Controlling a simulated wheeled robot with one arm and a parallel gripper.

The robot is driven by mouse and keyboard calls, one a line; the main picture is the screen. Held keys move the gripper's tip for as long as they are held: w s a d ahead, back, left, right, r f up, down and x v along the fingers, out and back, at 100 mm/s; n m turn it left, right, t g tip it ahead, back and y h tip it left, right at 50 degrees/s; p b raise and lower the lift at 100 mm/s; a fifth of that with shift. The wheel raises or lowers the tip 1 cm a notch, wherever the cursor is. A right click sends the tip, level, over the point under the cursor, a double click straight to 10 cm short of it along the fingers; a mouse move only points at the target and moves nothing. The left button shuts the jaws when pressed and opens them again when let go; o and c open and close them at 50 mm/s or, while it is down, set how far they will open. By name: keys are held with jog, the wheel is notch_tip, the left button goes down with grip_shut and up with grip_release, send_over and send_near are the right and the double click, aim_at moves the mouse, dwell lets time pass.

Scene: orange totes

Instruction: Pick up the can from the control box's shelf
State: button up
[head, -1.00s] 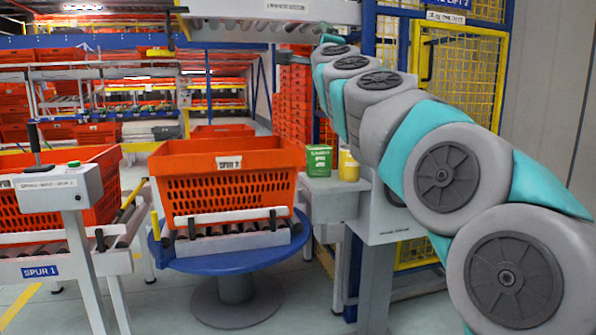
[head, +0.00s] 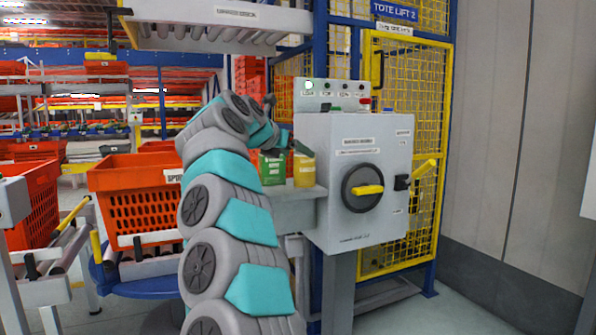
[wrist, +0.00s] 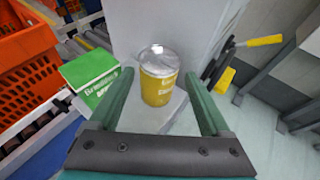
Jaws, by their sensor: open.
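The yellow can (head: 304,169) with a silver lid stands upright on the grey shelf (head: 290,206) at the left side of the control box (head: 360,175). In the wrist view the can (wrist: 158,80) is between and beyond the fingertips of my gripper (wrist: 176,85). The gripper is open and empty, with a finger to each side of the can's line, apart from it. In the head view my gripper (head: 283,139) is close above the shelf, partly hidden by my arm.
A green box (head: 272,168) stands on the shelf just left of the can, near my left finger in the wrist view. An orange tote (head: 140,205) sits on a blue turntable to the left.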

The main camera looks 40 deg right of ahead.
jog(key=shift+p+x, duration=0.5)
jog(key=shift+x, duration=2.25)
jog(key=shift+w, duration=0.1)
jog(key=shift+c, duration=0.3)
grip_shut()
